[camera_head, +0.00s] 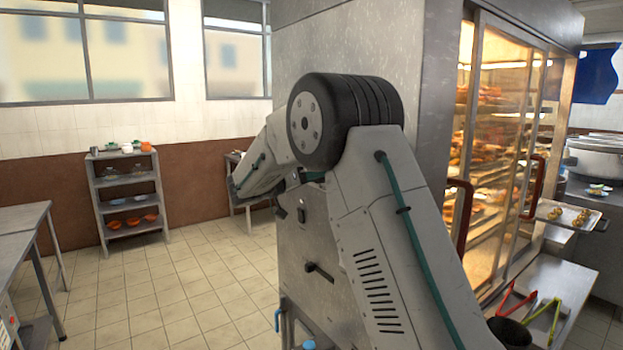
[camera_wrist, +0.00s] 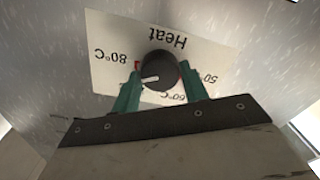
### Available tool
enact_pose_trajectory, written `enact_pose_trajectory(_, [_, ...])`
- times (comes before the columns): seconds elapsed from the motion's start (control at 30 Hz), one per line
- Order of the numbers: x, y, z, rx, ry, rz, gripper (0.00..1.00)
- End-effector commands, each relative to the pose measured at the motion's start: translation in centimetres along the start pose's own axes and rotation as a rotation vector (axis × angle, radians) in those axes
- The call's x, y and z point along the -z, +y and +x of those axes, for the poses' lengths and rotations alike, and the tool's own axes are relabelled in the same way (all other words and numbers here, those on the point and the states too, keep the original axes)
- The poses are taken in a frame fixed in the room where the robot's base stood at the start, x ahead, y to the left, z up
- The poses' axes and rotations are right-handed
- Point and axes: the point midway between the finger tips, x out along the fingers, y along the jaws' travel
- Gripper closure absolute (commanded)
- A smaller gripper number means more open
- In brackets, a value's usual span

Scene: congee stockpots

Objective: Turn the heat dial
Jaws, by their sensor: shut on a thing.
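In the wrist view, the round black heat dial (camera_wrist: 158,70) sits on a white label plate (camera_wrist: 215,57) on a grey speckled panel. The label appears upside down: "Heat" above the dial, 80°C at left, 50°C at right and 60°C below right. The dial's white mark points left and slightly down, between the 80°C and 60°C marks. My gripper (camera_wrist: 161,80) has its two green fingers on either side of the dial and is shut on it. The fingers cover parts of the label. In the head view, my arm hides the dial and gripper.
A glass-fronted food cabinet (camera_head: 500,130) stands at right, with tongs (camera_head: 545,318) on a counter below. A shelf rack (camera_head: 128,198) holds several bowls. Metal tables (camera_head: 22,217) stand at left. The tiled floor (camera_head: 190,290) between is clear.

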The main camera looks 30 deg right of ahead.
Motion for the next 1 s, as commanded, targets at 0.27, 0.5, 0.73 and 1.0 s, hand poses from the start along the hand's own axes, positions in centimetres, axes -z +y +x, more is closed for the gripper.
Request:
enact_pose_trajectory(0.27, [-0.02,-0.04,-0.07,0.001,0.0,-0.261,0.79])
enact_pose_trajectory(0.5, [-0.02,-0.05,-0.07,0.002,0.001,-0.489,0.79])
enact_pose_trajectory(0.73, [-0.03,-0.05,-0.07,0.002,0.001,-0.707,0.79])
enact_pose_trajectory(1.0, [-0.03,-0.06,-0.07,0.002,0.001,-0.964,0.79])
